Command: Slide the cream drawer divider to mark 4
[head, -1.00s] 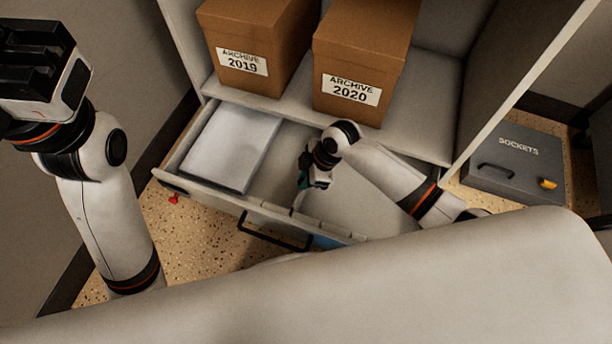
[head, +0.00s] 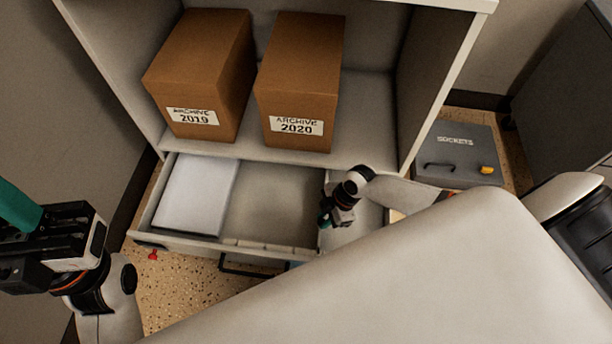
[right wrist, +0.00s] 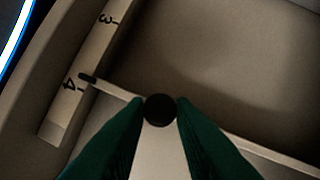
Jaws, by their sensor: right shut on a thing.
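The cream drawer divider (right wrist: 118,92) stands across the open drawer (head: 188,243). In the right wrist view its dark pointer (right wrist: 88,77) lies close beside the tick of mark 4 (right wrist: 69,84) on the scale strip, a little toward mark 3 (right wrist: 104,19). My right gripper (head: 323,221) reaches into the drawer. Its green fingers are shut on the divider's dark round knob (right wrist: 160,109). My left gripper (head: 15,240) is at the left edge of the head view, away from the drawer; whether it is open is unclear.
A white paper stack (head: 198,195) lies in the drawer's left part; the space between it and the divider is empty. Archive boxes 2019 (head: 205,70) and 2020 (head: 300,75) stand on the shelf above. A grey sockets case (head: 458,155) is on the floor at right.

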